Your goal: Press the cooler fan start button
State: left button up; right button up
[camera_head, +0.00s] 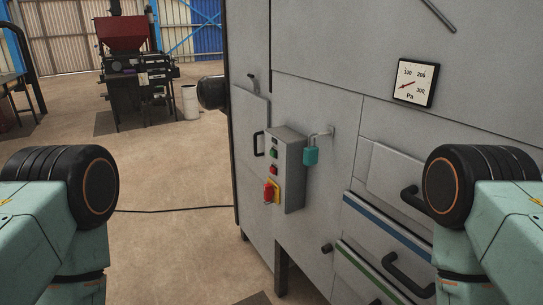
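A grey control box (288,170) is fixed to the front of the large grey cabinet. Its face, turned to the left, has a green button (274,153), a red button (273,169) below it, and a red switch on a yellow plate (271,192) at the bottom. A small dark element sits above the green button. Labels are too small to read, so I cannot tell which button starts the cooler fan. My green-grey arm links show at the lower left and lower right, both apart from the box. Neither gripper is in the picture.
The grey cabinet (350,100) fills the right side, with a pressure gauge (414,83) and drawers with black handles (408,274). A red-topped machine (124,60) stands far back. A black cable (175,210) crosses the otherwise open floor.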

jog(key=shift+s+d, duration=0.1)
jog(key=shift+c, duration=0.3)
jog(key=shift+s, duration=0.1)
jog(key=shift+c, duration=0.7)
jog(key=shift+w, duration=0.2)
jog(key=c, duration=0.6)
jog(key=shift+s, duration=0.1)
grip_shut()
